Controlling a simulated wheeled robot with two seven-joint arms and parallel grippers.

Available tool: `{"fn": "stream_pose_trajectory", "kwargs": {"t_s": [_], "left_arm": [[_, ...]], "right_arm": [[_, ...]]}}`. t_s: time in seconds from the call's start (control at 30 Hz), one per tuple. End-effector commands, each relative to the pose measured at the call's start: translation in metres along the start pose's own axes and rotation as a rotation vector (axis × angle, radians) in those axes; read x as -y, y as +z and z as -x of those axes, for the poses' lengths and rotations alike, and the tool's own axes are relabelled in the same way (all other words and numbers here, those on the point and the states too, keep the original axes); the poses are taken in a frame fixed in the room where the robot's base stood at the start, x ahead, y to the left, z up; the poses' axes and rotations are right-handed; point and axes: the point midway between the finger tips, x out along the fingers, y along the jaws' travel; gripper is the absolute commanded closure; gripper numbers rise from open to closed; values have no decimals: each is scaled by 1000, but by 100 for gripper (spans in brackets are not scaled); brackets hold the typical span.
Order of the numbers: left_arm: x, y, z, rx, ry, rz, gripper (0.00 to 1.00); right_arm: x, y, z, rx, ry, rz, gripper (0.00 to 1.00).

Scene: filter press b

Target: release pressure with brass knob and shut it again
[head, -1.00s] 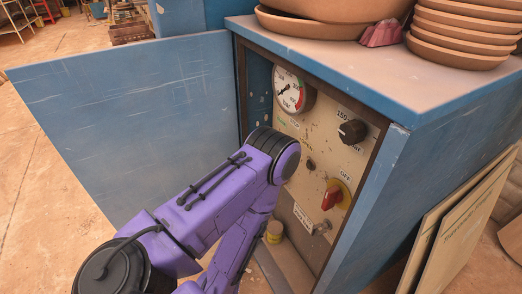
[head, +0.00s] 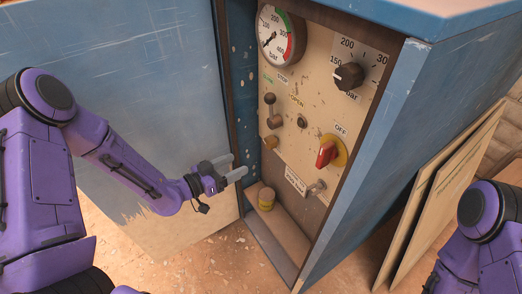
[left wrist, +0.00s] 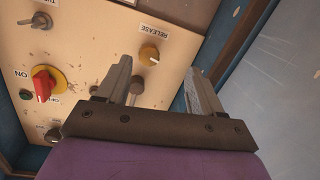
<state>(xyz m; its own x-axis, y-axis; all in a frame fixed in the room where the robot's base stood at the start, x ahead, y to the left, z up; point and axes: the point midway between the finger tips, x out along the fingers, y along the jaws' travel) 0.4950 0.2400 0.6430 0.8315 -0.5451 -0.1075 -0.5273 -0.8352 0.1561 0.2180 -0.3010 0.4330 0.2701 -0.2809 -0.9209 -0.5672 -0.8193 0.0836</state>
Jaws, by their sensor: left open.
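The brass knob (head: 271,142) sits at the left side of the cream panel, below the lever (head: 270,110). In the left wrist view the brass knob (left wrist: 149,55) is beside the RELEASE label. My left gripper (head: 240,167) is open and empty, in front of the cabinet opening, lower and to the left of the knob and apart from it. In the left wrist view the knob shows beyond and between the two open fingers (left wrist: 160,78). My right arm shows at the lower right, but its gripper is out of view.
The blue door (head: 130,80) stands open at left. The panel carries a gauge (head: 281,36), black dial (head: 348,76), red switch (head: 327,154) and toggle (head: 317,187). Boards (head: 440,190) lean at right.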

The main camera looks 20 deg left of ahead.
Motion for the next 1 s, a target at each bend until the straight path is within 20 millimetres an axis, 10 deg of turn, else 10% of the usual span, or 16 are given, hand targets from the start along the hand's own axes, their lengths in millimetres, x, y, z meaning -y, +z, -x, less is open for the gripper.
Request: {"fn": "stream_pose_trajectory", "kwargs": {"t_s": [0.23, 0.7, 1.0], "left_arm": [[-4, -27, -12, -104, 96, -126, 33], [-13, -35, -100, -100, 93, -120, 33], [-14, -36, -105, -100, 93, -119, 33]], "right_arm": [[1, 2, -6, 0, 0, 0, 100], [1, 5, -13, 0, 0, 0, 100], [1, 5, -13, 0, 0, 0, 100]]}}
